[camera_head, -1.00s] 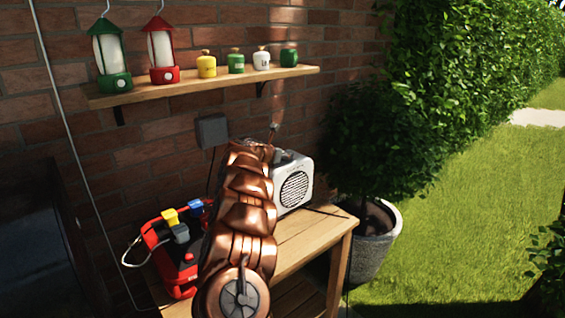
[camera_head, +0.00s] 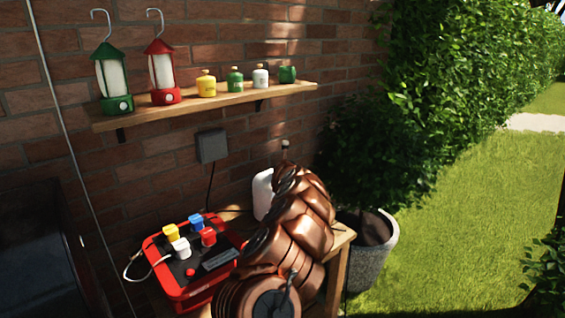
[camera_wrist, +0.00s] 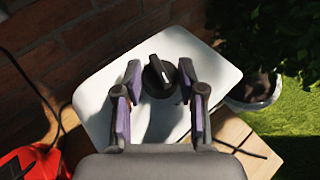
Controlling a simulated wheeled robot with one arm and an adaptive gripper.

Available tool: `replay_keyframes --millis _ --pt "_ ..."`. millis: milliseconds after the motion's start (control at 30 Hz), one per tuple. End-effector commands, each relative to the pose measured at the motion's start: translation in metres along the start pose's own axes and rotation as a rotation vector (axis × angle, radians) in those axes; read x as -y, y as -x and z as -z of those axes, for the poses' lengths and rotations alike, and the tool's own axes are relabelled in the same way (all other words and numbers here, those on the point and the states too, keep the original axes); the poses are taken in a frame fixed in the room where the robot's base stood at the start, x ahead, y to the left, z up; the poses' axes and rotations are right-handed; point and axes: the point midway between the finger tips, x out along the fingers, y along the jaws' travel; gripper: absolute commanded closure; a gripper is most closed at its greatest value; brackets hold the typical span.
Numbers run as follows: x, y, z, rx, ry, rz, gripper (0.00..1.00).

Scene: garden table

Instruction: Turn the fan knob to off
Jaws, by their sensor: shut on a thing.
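The fan is a white box; its pale top (camera_wrist: 215,72) fills the middle of the wrist view. Its dark round knob (camera_wrist: 159,76) has a raised grip with a light line running nearly upright in the picture. In the head view only a white strip of the fan (camera_head: 263,195) shows on the table (camera_head: 338,243). My copper arm hides the rest of the fan, the knob and my gripper there.
A red power box (camera_head: 165,265) with coloured plugs stands left of my arm. A wall shelf (camera_head: 220,97) above holds two lanterns and several small canisters. A potted bush (camera_head: 370,255) stands right of the table. A grey wall box (camera_head: 211,146) has a cable.

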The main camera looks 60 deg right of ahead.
Motion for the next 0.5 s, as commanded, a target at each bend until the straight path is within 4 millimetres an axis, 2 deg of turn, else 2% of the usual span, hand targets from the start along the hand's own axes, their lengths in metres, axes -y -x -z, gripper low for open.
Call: replay_keyframes --millis 33,500 --pt "0.0021 0.0033 -0.0071 -0.003 0.011 -0.026 0.95" --pt "0.006 0.0013 -0.0047 -0.005 0.12 -0.282 0.95"
